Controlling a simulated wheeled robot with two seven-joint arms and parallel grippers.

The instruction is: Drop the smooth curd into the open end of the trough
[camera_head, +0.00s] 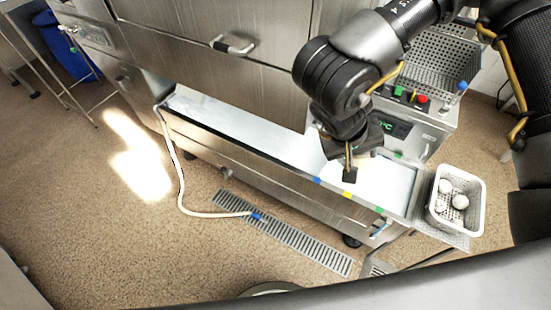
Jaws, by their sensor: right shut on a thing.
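The long steel trough (275,160) runs diagonally from the left back to the right front, with a pale white surface inside it. Its right part lies open under my right arm. My right gripper (350,174) points down over this part, its dark fingers shut. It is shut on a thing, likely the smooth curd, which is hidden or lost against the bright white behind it. Several white round curds (459,201) lie in a perforated basket (478,214) just right of the trough's end. My left gripper is not in view.
Blue, yellow and green marks sit on the trough's front rim. A control box (421,124) with buttons and a perforated basket (447,63) stand behind the trough's right end. A white hose (181,190) and a floor drain (290,240) lie in front.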

